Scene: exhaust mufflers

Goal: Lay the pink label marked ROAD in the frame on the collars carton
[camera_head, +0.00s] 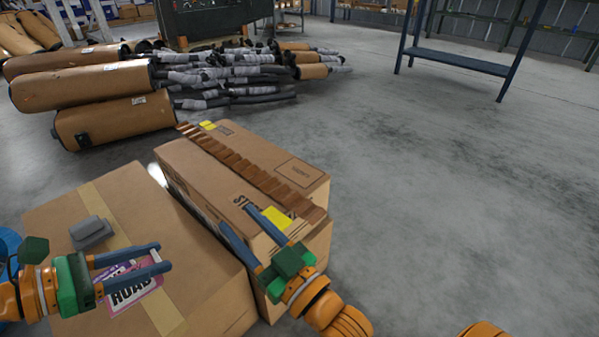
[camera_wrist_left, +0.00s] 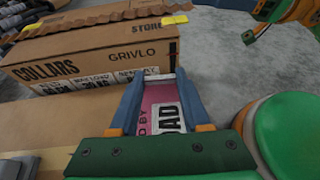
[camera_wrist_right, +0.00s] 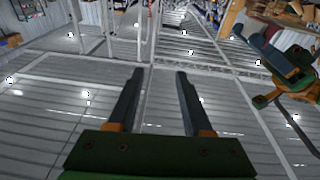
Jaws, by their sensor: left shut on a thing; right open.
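The pink label (camera_head: 138,283) with black lettering that reads ROAD is held in my left gripper (camera_head: 163,257), over the left carton's top. In the left wrist view the label (camera_wrist_left: 160,105) lies between the two blue fingers, partly hidden by the gripper body. My right gripper (camera_head: 236,217) is open and empty near the carton's front end.
A brown corrugated strip (camera_head: 240,166) runs along the collars carton's top, with yellow pieces (camera_head: 277,217) near its ends. The left carton (camera_head: 200,285) bears a grey block (camera_head: 92,232). Wrapped mufflers and pipes (camera_head: 240,75) lie behind. Open floor (camera_head: 440,190) is at right.

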